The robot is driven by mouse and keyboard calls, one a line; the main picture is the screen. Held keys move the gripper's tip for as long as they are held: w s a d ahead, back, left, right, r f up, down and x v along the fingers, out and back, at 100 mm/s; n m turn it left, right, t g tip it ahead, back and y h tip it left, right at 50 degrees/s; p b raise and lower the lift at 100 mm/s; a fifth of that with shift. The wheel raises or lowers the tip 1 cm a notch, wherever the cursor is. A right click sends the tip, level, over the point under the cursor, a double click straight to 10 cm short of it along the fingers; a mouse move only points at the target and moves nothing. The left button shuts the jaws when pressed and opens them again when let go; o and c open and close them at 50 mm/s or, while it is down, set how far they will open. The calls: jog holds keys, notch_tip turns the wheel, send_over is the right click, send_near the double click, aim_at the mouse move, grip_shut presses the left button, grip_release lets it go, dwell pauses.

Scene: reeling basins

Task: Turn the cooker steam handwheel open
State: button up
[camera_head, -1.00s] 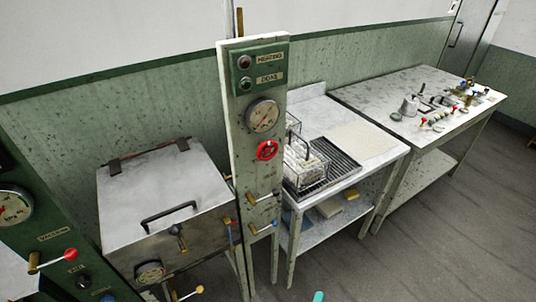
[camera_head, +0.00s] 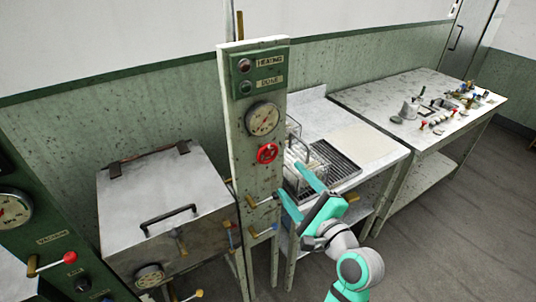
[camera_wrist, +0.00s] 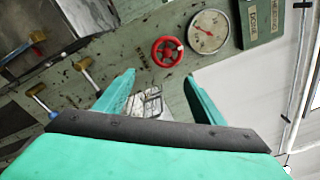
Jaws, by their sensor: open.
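The red handwheel (camera_head: 267,153) is mounted on the front of the upright panel (camera_head: 245,180), just below a round gauge (camera_head: 263,118). It also shows in the wrist view (camera_wrist: 167,51), ahead of my gripper and close to the gauge. My gripper (camera_head: 295,184) is open and empty, to the lower right of the handwheel in the head view. In the wrist view its two teal fingers (camera_wrist: 160,88) are spread apart, with the wheel beyond their tips and not touched. The whole wheel rim is visible.
Two brass levers (camera_head: 262,201) stick out from the panel below the handwheel. A metal cooker box (camera_head: 165,205) with a black handle stands left. A bench (camera_head: 365,138) with a wire basket and grating lies behind my gripper. Another table (camera_head: 425,95) holds small parts.

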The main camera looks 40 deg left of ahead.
aim_at(268, 155)
jog(key=shift+n+g+y, duration=0.3)
jog(key=shift+g, duration=0.4)
jog(key=r+x, duration=0.1)
jog(key=x, duration=0.6)
jog(key=s+r+x, duration=0.1)
jog(key=x, duration=0.3)
jog(key=shift+w+a+r, duration=0.15)
jog(key=shift+a+r, duration=0.15)
jog(key=shift+a, duration=0.15)
jog(key=c, duration=0.8)
